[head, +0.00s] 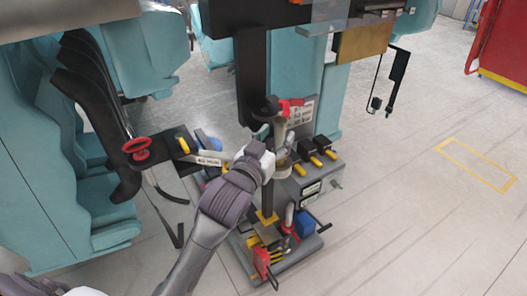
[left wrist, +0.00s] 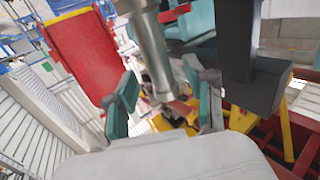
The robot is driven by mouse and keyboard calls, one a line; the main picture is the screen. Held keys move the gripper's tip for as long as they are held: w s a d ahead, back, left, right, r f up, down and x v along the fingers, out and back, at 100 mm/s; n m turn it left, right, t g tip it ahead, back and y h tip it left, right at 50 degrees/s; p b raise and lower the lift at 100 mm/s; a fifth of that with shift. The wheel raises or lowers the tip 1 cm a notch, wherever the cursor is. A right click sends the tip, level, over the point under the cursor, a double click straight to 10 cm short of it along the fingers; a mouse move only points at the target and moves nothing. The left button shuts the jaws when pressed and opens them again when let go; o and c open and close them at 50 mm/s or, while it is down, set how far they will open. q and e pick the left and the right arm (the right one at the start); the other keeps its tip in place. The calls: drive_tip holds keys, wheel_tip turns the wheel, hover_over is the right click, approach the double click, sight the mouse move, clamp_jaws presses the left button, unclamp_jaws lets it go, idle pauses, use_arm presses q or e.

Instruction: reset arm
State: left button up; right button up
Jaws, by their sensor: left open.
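My left arm reaches in from the bottom left of the head view. Its left gripper (head: 276,143) is beside an upright grey cylinder with a red part (head: 283,112) near its top, in front of a black post (head: 252,75). In the left wrist view the left gripper (left wrist: 165,103) has its teal fingers spread apart. A grey metal cylinder (left wrist: 152,55) comes down between them in the picture; I cannot tell whether they touch it. My right gripper is not in view.
A machine base with yellow-handled levers (head: 310,158) stands around the post. A red handwheel (head: 137,148) is at left, beside teal seats (head: 40,150). A red panel (head: 503,45) is at upper right. The floor at right, with a yellow marked rectangle (head: 475,165), is clear.

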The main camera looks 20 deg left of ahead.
use_arm(q)
drive_tip(key=s, duration=1)
drive_tip(key=s+a+f+g+y, duration=0.1)
drive_tip(key=s+f+g, duration=0.15)
drive_tip(key=f, duration=0.35)
drive_tip(key=s+a+f+g, duration=0.1)
drive_tip(key=s+f+g, duration=0.15)
drive_tip(key=f, duration=0.45)
drive_tip(key=s+a+f+m+g, duration=0.1)
drive_tip(key=s+f+g, duration=0.8)
drive_tip(key=s+f, duration=0.55)
wheel_tip(320, 180, down, 25)
drive_tip(key=s+g, duration=0.2)
drive_tip(key=s, duration=0.1)
drive_tip(key=s+a+f, duration=0.3)
drive_tip(key=s+f, duration=1.2)
drive_tip(key=s, duration=0.1)
drive_tip(key=shift+f+g+y, duration=0.15)
drive_tip(key=shift+g+y, duration=0.15)
drive_tip(key=shift+g, duration=0.1)
drive_tip(key=shift+a, duration=0.1)
